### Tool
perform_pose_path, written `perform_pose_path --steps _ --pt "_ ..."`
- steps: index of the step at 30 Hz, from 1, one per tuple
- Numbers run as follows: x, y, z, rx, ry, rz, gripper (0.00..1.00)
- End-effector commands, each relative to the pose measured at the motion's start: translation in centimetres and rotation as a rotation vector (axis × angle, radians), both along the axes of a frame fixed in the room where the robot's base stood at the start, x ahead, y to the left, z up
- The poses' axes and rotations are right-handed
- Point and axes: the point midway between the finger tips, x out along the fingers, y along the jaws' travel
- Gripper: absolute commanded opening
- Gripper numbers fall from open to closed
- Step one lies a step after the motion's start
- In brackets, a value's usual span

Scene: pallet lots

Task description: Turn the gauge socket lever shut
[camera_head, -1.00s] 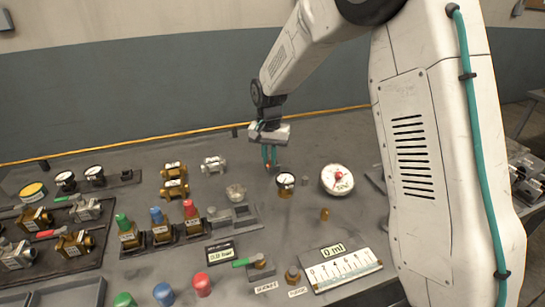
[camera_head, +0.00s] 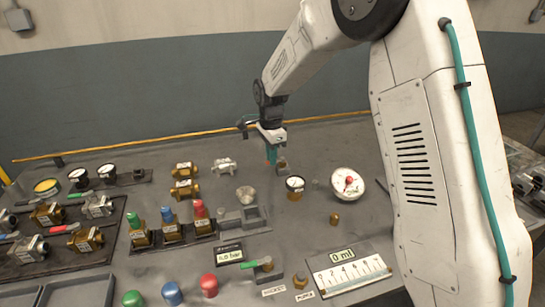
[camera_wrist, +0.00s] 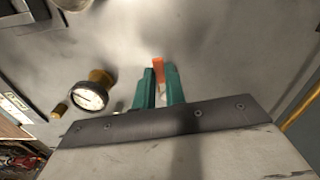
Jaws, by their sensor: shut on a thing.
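My gripper (camera_head: 271,157) points down at the back middle of the bench, just behind a small brass-based gauge. In the wrist view its two teal fingers (camera_wrist: 160,88) are closed on an orange handle (camera_wrist: 158,66), whose end shows between and beyond them. I take this to be the socket's lever; most of it is hidden by the fingers. A small metal fitting (camera_head: 283,166) shows right beside the fingertips in the head view. The brass-based gauge (camera_head: 295,185) stands upright in front; it shows left of the fingers in the wrist view (camera_wrist: 90,97).
A larger white gauge (camera_head: 347,183) lies to the right. A green-handled valve (camera_head: 262,267) and a scale plate (camera_head: 347,273) are nearer. The bench behind the gripper is mostly clear.

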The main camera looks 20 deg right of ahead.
Motion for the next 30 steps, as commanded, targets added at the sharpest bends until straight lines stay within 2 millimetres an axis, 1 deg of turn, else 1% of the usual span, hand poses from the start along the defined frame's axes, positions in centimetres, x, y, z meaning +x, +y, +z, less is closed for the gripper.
perform_pose_path --steps 4,10,26,27,29,30 --pt "0.31 0.08 -0.03 0.0 0.0 -0.077 0.0" --pt "0.55 0.08 -0.02 0.0 0.0 -0.14 0.0" --pt "0.68 0.07 0.0 0.001 -0.001 -0.166 0.0" --pt "0.68 0.06 0.01 0.001 -0.001 -0.166 0.15" --pt "0.68 0.06 0.01 0.001 -0.001 -0.166 0.32" --pt "0.68 0.06 0.01 0.001 -0.001 -0.165 0.34"
